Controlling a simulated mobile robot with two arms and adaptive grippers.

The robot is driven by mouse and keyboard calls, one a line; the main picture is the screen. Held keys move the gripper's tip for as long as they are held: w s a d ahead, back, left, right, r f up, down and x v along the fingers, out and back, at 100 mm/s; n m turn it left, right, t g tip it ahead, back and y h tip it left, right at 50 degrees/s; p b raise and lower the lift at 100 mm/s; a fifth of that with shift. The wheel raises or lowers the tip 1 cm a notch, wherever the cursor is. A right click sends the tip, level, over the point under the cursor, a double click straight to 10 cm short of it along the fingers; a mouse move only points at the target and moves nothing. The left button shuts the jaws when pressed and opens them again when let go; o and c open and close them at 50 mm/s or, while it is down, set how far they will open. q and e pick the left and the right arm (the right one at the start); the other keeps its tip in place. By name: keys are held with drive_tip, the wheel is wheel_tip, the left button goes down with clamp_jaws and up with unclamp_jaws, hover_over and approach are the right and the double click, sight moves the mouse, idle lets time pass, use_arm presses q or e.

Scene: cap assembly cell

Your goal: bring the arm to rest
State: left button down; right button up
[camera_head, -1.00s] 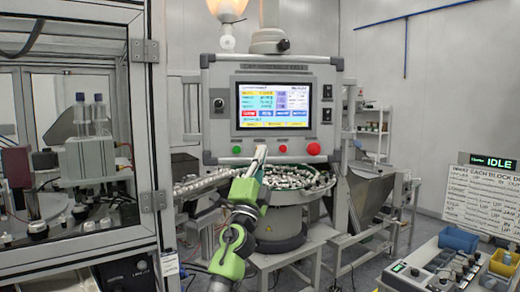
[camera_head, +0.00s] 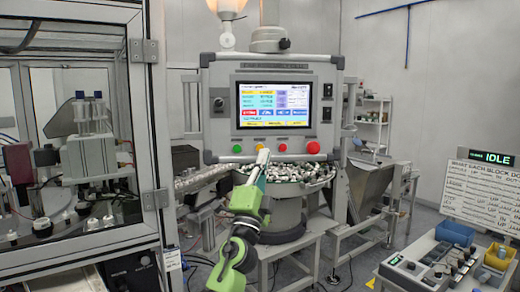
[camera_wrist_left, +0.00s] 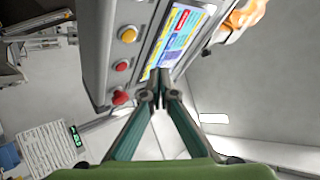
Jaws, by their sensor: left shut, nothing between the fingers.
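My left arm reaches up from the bottom middle in the head view, with a green wrist. My left gripper (camera_head: 263,155) is shut and empty, its narrow fingers pointing up at the lower edge of the control panel (camera_head: 219,137). The tips appear just below a yellow button (camera_head: 259,147); whether they touch the panel cannot be told. In the left wrist view the fingers of the left gripper (camera_wrist_left: 160,76) meet in front of the panel's screen (camera_wrist_left: 180,40). My right gripper is not in view.
The panel carries a green button (camera_head: 237,149), a red button (camera_head: 283,147) and a larger red one (camera_head: 313,148). Behind the arm is a bowl of caps (camera_head: 300,172). A glass-walled machine (camera_head: 142,120) stands left. A board reading IDLE (camera_head: 497,157) and a control box (camera_head: 425,270) are right.

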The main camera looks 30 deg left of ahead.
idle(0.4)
